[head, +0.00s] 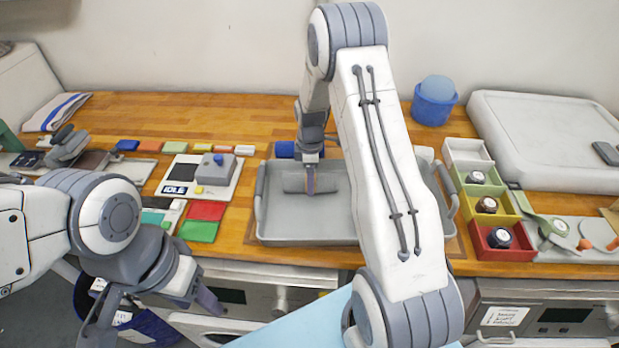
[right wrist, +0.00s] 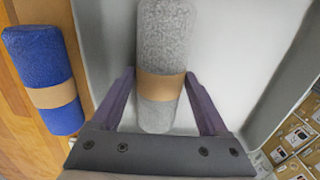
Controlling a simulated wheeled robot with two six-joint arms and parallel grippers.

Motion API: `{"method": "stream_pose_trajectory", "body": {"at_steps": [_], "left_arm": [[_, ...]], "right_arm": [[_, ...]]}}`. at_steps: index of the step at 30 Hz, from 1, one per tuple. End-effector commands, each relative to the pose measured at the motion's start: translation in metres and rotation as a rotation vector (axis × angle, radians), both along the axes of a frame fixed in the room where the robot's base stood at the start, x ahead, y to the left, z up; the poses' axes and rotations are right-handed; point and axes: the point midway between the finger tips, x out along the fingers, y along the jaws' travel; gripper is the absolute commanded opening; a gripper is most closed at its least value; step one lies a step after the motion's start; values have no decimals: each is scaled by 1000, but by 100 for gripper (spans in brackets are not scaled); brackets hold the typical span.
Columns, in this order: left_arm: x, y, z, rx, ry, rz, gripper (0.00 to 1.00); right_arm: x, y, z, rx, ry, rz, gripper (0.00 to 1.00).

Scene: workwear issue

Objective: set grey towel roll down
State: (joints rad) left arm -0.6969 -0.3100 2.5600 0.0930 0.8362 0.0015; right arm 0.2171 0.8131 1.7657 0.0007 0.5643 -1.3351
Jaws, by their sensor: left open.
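The grey towel roll (head: 295,184) lies level inside the grey tray (head: 300,241), in its left half. In the right wrist view the grey roll (right wrist: 165,40) has a tan paper band. My right gripper (head: 310,188) points down at it, with a finger on each side. In the right wrist view my right gripper's fingertips (right wrist: 160,75) meet the roll's sides at the band. The roll appears at tray-floor level; its underside is hidden. My left gripper (head: 155,318) is open and empty, low at the front left, away from the tray.
A blue roll (right wrist: 45,80) lies on the wooden counter just outside the tray. A boxed switch panel (head: 213,172) stands left of the tray. Coloured bins (head: 500,222) stand to its right. A blue bucket (head: 434,108) is behind. My right forearm hides the tray's right part.

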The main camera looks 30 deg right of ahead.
Motion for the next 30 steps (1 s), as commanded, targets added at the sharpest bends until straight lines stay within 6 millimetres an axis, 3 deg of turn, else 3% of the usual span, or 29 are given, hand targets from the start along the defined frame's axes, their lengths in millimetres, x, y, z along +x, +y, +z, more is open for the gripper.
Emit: {"method": "stream_pose_trajectory", "body": {"at_steps": [14,30], "left_arm": [[0,0,0,0,0,0,50],[0,0,-26,0,0,-1,50]], "right_arm": [[1,0,9,0,-3,0,97],[1,0,110,0,-3,0,97]]}}
